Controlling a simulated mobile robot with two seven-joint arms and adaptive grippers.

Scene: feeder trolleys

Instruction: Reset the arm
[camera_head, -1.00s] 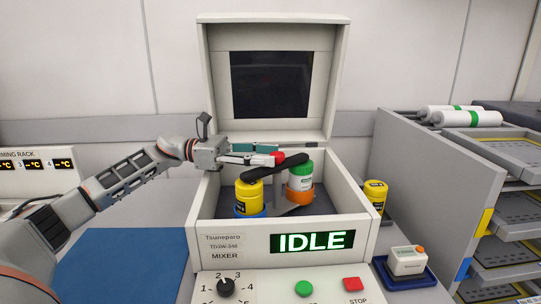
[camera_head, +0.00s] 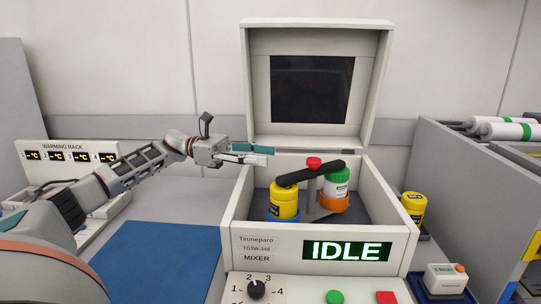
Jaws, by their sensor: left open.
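My left arm reaches in from the left, and its gripper (camera_head: 270,155) is open and empty. It hangs above the left rear edge of the mixer (camera_head: 262,230), apart from the jars. The mixer's lid (camera_head: 383,85) stands open and its display reads IDLE. Inside, a yellow jar (camera_head: 284,203) sits at the left and a white jar with a green lid (camera_head: 337,185) stands in an orange holder (camera_head: 334,204) at the right. A black bar with a red knob (camera_head: 314,163) lies across the tops of both jars. My right gripper is not in view.
A warming rack (camera_head: 68,152) stands at the left, behind a blue mat (camera_head: 160,255). Another yellow jar (camera_head: 413,206) stands right of the mixer, behind a small white box (camera_head: 446,279) on a blue tray. A grey feeder trolley (camera_head: 465,190) borders the right side.

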